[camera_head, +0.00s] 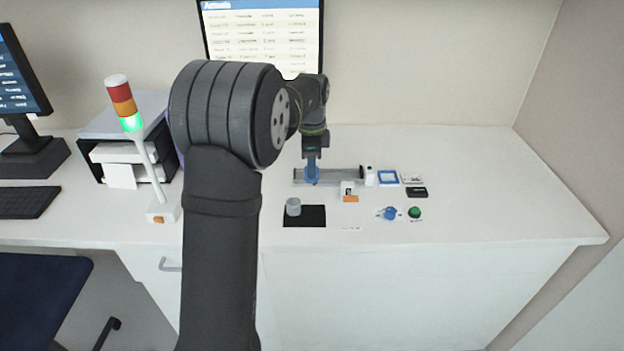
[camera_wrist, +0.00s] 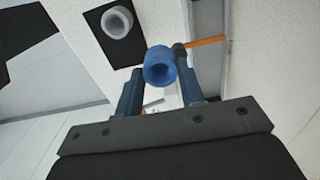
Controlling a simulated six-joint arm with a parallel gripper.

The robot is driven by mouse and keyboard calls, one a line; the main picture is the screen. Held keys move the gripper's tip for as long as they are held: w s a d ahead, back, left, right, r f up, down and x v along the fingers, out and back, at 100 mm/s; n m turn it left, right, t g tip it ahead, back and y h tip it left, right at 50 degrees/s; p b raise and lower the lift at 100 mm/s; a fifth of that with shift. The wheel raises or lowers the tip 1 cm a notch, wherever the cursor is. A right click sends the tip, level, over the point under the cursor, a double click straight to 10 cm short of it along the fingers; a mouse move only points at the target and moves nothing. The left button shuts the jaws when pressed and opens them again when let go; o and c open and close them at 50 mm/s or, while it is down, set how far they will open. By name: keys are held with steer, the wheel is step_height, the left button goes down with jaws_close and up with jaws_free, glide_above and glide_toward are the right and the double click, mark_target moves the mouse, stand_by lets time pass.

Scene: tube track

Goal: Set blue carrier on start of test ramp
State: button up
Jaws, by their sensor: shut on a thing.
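The blue carrier (camera_wrist: 158,68) is a round, hollow piece that sits between the two fingertips in the wrist view. My gripper (camera_wrist: 160,85) is shut on it. In the head view my gripper (camera_head: 312,171) points down at the left part of the grey test ramp (camera_head: 340,176). There the blue fingers and the carrier blend together. The ramp also shows as a grey strip (camera_wrist: 208,65) right beside the carrier in the wrist view. I cannot tell whether the carrier touches the ramp.
A grey ring-shaped piece (camera_head: 293,206) stands on a black mat (camera_head: 311,222) in front of the ramp. A white block with an orange part (camera_head: 350,198) stands near the ramp. A blue knob (camera_head: 389,213) and green button (camera_head: 414,212) are to the right. The table's right side is clear.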

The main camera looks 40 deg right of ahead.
steer(key=w+d+r, duration=0.1)
steer(key=w+d, duration=0.3)
steer(key=w, duration=0.3)
steer(key=shift+w+a+f, duration=0.1)
steer(key=shift+f, duration=2.9)
steer(key=shift+f, duration=0.1)
steer(key=o, duration=0.9)
step_height(320, 180, up, 17)
steer(key=shift+r, duration=0.2)
